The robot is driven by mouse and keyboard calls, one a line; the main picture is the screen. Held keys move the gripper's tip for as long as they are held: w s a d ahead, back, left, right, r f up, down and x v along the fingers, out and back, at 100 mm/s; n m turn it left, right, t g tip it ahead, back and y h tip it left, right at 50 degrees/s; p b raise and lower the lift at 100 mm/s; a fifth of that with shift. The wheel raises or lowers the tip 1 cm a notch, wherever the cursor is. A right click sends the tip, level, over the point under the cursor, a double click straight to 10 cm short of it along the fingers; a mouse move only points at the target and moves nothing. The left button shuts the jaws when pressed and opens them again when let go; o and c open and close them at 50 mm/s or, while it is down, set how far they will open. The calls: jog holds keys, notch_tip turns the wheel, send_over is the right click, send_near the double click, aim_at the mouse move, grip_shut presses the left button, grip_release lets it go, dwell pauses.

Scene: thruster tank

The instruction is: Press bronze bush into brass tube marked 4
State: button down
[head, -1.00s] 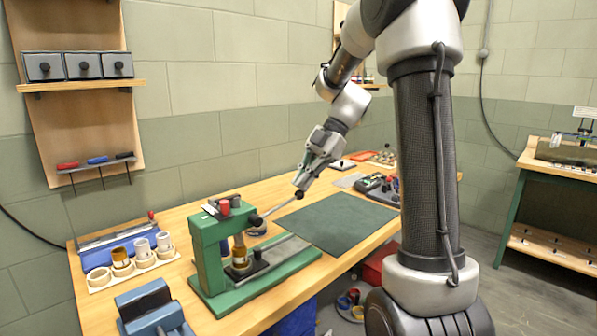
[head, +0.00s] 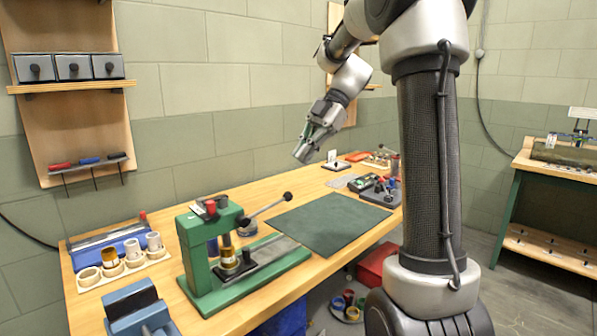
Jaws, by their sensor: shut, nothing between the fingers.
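A green arbor press (head: 190,240) stands on the bench at the left centre. Its lever (head: 265,209) slants up to the right and ends in a dark knob (head: 287,196). A brass-coloured piece (head: 228,257) stands upright under the ram; I cannot tell whether a bush is seated in it, and no number is readable. An amber, brass-like tube (head: 110,258) stands in the pale holder at the left. My gripper (head: 302,154) is shut and empty, above the bench's far side, up and to the right of the knob and clear of it.
The pale holder (head: 90,286) carries several rings and tubes. A blue vise (head: 135,308) stands at the front left, a blue tray (head: 105,249) behind the holder. The green mat (head: 330,222) is clear. Small fixtures (head: 377,190) stand beyond it.

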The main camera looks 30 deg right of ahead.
jog(key=v, duration=0.4)
jog(key=s+a+r+n, duration=0.1)
jog(key=a+r+n, duration=0.15)
jog(key=a, duration=0.35)
jog(key=m+t+h, duration=0.1)
jog(key=m+h, duration=0.1)
jog(key=h, duration=0.2)
send_over(278, 201)
jog(key=d, duration=0.1)
notch_tip(278, 201, down, 12)
jog(key=shift+s+d+f, duration=0.1)
jog(key=shift+d+f, duration=0.2)
jog(key=shift+f, duration=0.05)
